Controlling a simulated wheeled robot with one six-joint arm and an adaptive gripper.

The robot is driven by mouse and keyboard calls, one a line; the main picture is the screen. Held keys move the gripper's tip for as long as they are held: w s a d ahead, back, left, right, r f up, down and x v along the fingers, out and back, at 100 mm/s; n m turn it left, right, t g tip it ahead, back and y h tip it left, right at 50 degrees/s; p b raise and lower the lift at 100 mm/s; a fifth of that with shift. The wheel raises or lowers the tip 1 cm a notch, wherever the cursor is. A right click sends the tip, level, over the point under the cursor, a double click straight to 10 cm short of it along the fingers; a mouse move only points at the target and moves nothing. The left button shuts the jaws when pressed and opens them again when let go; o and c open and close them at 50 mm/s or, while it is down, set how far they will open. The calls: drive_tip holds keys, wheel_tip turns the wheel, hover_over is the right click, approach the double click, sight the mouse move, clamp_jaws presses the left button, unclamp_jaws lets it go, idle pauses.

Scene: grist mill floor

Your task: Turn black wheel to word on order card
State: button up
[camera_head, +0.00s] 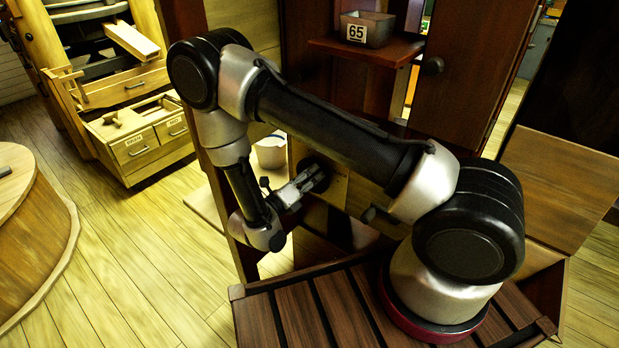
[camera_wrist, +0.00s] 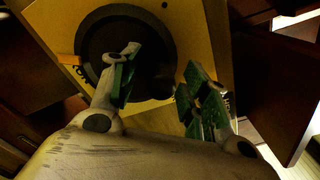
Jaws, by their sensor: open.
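The black wheel (camera_wrist: 100,42) is a round dark disc on a yellow panel (camera_wrist: 190,22) in the wrist view. An orange mark (camera_wrist: 67,60) sits at its left rim, with partly hidden lettering beside it. More cut-off lettering shows at the panel's right edge. My gripper (camera_wrist: 160,82) is open; its left finger overlaps the wheel's face and its right finger is beyond the lower right rim. A dark lump shows between the fingers; contact cannot be told. In the head view my gripper (camera_head: 304,186) reaches the wheel (camera_head: 319,170), which is partly covered. I cannot make out an order card.
A grey tin (camera_head: 374,33) marked 65 stands on a wooden shelf (camera_head: 340,47) above. A white bucket (camera_head: 270,153) sits behind my arm. Wooden drawers (camera_head: 140,147) are at the left, a round wooden tub (camera_head: 40,235) at far left. Plank floor between them is clear.

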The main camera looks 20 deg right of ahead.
drive_tip(key=shift+d, duration=0.1)
clamp_jaws()
